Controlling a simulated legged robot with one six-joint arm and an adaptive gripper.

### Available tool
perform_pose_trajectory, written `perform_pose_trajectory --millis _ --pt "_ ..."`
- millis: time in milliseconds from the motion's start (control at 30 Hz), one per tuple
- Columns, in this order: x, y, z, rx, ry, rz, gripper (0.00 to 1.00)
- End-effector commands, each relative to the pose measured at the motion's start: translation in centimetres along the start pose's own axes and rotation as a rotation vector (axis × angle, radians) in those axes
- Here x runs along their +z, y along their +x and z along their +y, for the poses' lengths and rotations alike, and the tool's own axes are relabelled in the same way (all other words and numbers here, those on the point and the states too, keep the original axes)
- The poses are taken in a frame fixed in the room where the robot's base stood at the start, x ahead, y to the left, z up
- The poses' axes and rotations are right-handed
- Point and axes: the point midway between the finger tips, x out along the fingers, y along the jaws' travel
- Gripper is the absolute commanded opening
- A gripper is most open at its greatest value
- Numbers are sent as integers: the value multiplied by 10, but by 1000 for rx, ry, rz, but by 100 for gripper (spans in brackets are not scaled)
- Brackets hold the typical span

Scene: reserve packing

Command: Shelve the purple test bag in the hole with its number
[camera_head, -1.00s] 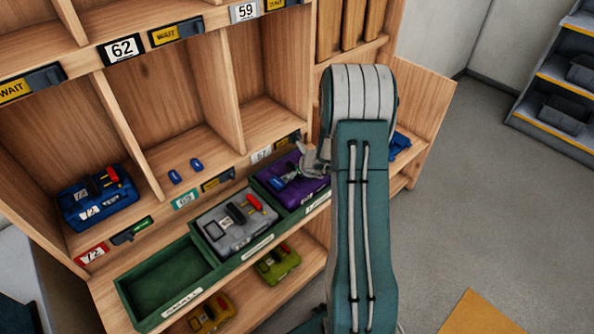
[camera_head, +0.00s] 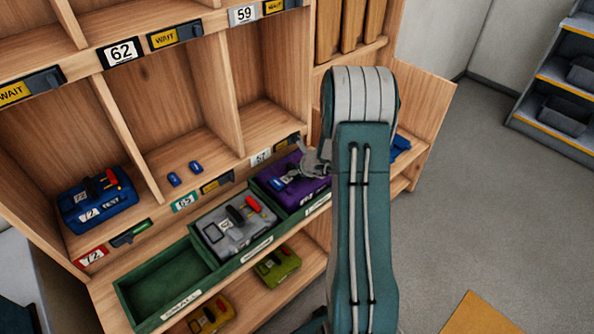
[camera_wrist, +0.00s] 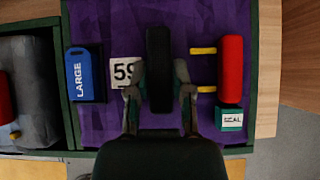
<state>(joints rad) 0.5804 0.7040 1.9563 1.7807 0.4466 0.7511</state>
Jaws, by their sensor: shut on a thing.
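The purple test bag (camera_head: 312,186) lies in the right compartment of a green divided tray (camera_head: 150,326). In the wrist view the purple bag (camera_wrist: 100,125) carries a white patch with 59, a blue LARGE tag, a red piece and a green SEAL tag. My gripper (camera_wrist: 160,95) is shut on the bag's black handle (camera_wrist: 159,52), its fingers on either side. In the head view my gripper (camera_head: 312,165) is at the bag, partly hidden by my arm. The 59 label (camera_head: 243,15) is at the top edge; the space above it is out of view.
A grey bag (camera_head: 228,245) is in the tray's middle compartment; the left one is empty. A blue bag (camera_head: 95,200) stands above label 72. Two small blue pieces are above label 65. Yellow and olive bags lie below the tray. Wooden dividers stand behind it.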

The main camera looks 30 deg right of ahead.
Motion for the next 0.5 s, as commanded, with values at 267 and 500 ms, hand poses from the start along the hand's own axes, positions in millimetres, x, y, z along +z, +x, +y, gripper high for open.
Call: perform_pose_trajectory --millis 267,500 --pt "-8 3 8 16 -2 18 0" --pt "-2 -4 7 15 0 18 0"
